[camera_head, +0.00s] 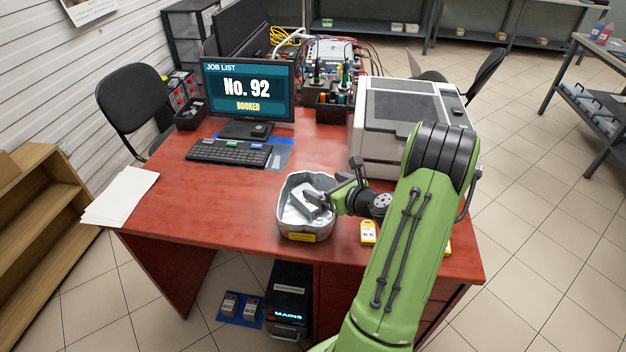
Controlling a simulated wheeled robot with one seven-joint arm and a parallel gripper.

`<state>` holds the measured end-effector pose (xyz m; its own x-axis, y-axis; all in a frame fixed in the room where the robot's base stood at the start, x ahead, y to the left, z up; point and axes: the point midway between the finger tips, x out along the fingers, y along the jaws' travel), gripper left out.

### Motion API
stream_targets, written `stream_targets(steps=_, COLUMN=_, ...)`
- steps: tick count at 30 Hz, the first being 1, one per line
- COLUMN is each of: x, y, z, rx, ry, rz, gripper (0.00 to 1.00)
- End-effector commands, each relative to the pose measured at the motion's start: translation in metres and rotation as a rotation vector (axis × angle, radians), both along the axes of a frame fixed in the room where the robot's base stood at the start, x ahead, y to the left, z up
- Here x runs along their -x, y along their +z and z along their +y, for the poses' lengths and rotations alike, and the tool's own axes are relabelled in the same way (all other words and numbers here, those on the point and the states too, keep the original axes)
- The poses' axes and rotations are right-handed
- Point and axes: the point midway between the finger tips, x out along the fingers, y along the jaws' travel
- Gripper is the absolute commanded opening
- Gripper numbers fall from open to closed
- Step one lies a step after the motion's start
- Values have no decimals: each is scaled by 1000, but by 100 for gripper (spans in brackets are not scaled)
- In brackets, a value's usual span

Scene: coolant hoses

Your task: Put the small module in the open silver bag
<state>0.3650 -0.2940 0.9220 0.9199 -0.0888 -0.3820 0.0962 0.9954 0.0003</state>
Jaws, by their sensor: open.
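The open silver bag (283,212) stands on the red desk near its front edge, with its mouth facing up and a yellow label on its front. A small grey block (311,198), which looks like the small module, is inside the bag's mouth, tilted. Its lower part is hard to make out against the shiny lining. My gripper (331,192) is open at the right side of the bag's mouth, with its fingers over the rim close to the block. I cannot tell whether a finger touches the block.
Yellow tags (368,233) lie right of the bag, partly behind my arm. A printer-like machine (395,140) stands behind my arm. A monitor (248,90) reading "No. 92 BOOKED" and a keyboard (229,152) are at the back left. The desk's left middle is clear.

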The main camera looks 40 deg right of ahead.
Motion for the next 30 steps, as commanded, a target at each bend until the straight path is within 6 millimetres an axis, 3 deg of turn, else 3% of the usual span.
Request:
stream_targets(steps=3, x=21, y=9, z=1, rx=-1, ry=-3, rz=1, gripper=100)
stream_targets(steps=8, x=28, y=17, z=10, rx=29, ry=33, rz=9, gripper=100)
stream_targets(steps=11, x=11, y=31, z=50, rx=213, ry=233, rz=69, gripper=100)
stream_targets(steps=14, x=-2, y=51, z=120, rx=558, ry=593, rz=160, gripper=100)
stream_targets(steps=15, x=0, y=58, z=148, rx=713, ry=749, rz=190, gripper=100)
stream_targets(steps=17, x=8, y=69, z=187, rx=949, ry=977, rz=225, gripper=100)
stream_targets(steps=21, x=53, y=98, z=256, rx=1507, ry=1477, rz=251, gripper=100)
stream_targets(steps=24, x=100, y=120, z=284, rx=1877, ry=1773, rz=227, gripper=100)
stream_targets(steps=27, x=143, y=135, z=295, rx=2155, ry=1981, rz=183, gripper=100)
stream_targets(steps=30, x=172, y=142, z=296, rx=2317, ry=2096, rz=136, gripper=100)
